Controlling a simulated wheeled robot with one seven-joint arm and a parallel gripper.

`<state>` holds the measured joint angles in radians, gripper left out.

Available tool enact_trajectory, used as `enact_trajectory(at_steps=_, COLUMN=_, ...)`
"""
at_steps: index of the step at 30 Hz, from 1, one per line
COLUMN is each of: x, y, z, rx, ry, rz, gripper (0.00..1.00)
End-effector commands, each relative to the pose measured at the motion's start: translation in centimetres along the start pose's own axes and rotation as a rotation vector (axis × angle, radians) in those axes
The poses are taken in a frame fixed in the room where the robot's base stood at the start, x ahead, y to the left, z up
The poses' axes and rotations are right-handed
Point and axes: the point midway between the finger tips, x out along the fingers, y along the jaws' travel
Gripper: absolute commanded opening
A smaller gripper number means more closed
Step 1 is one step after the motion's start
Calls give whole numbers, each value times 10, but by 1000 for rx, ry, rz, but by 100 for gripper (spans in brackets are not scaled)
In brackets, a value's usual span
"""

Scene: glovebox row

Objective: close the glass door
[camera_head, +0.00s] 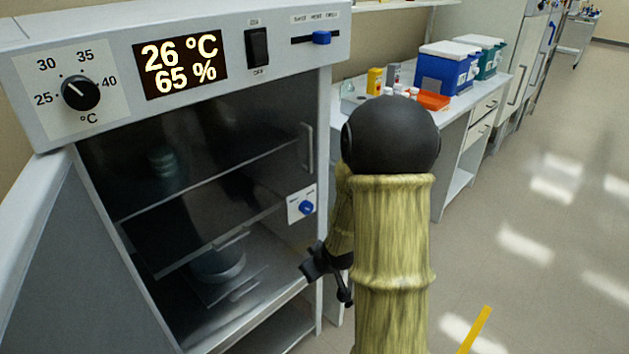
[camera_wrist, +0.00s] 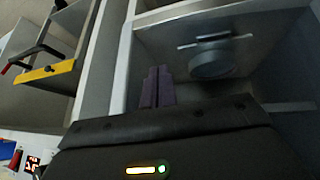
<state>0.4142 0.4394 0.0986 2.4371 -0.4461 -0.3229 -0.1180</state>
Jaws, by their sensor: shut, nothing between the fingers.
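The dark glass door (camera_head: 200,170) is in the front opening of the incubator (camera_head: 300,60). Its pale handle (camera_head: 306,147) is close to the right frame. I cannot tell whether the glass sits fully flush. A blue latch knob (camera_head: 305,207) on a white plate is below the handle. My gripper (camera_head: 325,268) is low, at the right side of the opening, partly hidden behind my arm. In the wrist view its fingers (camera_wrist: 158,88) are together and empty, in front of the lower part of the incubator. I cannot tell if they touch it.
The grey outer door (camera_head: 60,265) stands open at the left. A round grey item (camera_wrist: 212,62) is low inside the incubator. A bench (camera_head: 455,125) with blue and teal boxes and an orange tray is to the right.

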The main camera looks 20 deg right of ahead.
Motion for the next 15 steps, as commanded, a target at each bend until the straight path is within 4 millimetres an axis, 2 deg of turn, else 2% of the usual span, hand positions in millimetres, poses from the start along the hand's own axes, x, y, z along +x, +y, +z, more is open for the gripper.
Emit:
enact_trajectory(at_steps=1, x=-4, y=16, z=-8, rx=-6, ry=40, rz=-12, gripper=0)
enact_trajectory(at_steps=8, x=-1, y=54, z=-27, rx=-42, ry=322, rz=-86, gripper=0)
enact_trajectory(at_steps=11, x=-10, y=67, z=-33, rx=-27, ry=469, rz=-113, gripper=0)
enact_trajectory(at_steps=15, x=-34, y=85, z=-37, rx=21, ry=695, rz=-132, gripper=0)
